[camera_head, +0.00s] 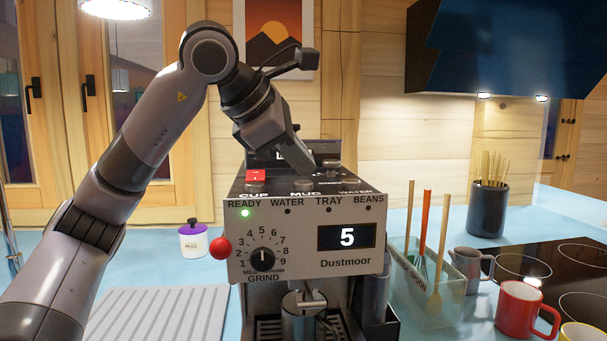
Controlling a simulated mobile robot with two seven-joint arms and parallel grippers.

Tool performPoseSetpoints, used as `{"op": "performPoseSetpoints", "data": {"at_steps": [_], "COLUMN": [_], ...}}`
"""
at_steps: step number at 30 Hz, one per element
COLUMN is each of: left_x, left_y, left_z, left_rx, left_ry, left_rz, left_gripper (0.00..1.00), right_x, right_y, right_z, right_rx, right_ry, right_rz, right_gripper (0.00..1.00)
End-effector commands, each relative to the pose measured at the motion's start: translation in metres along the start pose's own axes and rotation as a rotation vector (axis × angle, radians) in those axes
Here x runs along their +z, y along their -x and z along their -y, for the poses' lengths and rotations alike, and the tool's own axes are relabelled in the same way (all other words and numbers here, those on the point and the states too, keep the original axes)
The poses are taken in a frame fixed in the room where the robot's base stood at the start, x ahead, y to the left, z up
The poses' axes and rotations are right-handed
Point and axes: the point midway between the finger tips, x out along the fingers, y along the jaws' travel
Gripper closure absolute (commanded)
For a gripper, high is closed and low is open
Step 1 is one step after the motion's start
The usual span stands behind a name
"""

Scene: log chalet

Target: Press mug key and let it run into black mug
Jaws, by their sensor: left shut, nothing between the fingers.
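The coffee machine (290,265) stands in front of me, its green READY light lit and its display showing 5. The mug key (303,186) is on its sloped top above the label MUG, between the CUP key (254,187) and the WATER key (351,185). My left gripper (302,169) is shut and empty, pointing down from behind at the mug key. I cannot tell whether its tips touch the key. A dark grey metallic vessel (299,324) is under the spout, partly cut off; I cannot tell whether it is the black mug. My right gripper is out of view.
A red ball-ended lever (220,248) sticks out at the machine's left. A ridged draining board (160,312) and a lidded jar (193,240) are left. A clear utensil bin (425,290), a grey jug (470,268) and a red mug (522,310) are right.

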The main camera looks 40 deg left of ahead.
Motion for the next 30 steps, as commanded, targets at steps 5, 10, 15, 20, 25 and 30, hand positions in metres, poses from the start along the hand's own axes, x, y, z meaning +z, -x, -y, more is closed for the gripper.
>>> {"op": "performPoseSetpoints", "data": {"at_steps": [5,10,15,20,25,30], "left_x": [0.003,0.003,0.005,0.013,0.022,0.029], "left_y": [0.004,0.004,0.007,0.018,0.03,0.04], "left_z": [-0.003,-0.003,-0.005,-0.013,-0.022,-0.029], "left_rx": [0.0,0.0,0.0,0.0,0.0,-0.001], "left_ry": [-0.001,-0.001,-0.001,-0.001,-0.001,-0.001], "left_rz": [0.0,0.0,0.001,0.0,0.0,0.0], "left_gripper": [1.0,1.0,1.0,1.0,1.0,1.0], "right_x": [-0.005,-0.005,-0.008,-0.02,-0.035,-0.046], "right_y": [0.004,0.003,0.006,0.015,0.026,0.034], "right_z": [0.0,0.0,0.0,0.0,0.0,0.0], "right_rx": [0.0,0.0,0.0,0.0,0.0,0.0], "right_ry": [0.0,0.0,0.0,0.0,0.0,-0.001], "right_rz": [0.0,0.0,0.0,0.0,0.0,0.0], "right_gripper": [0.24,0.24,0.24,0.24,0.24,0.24]}}
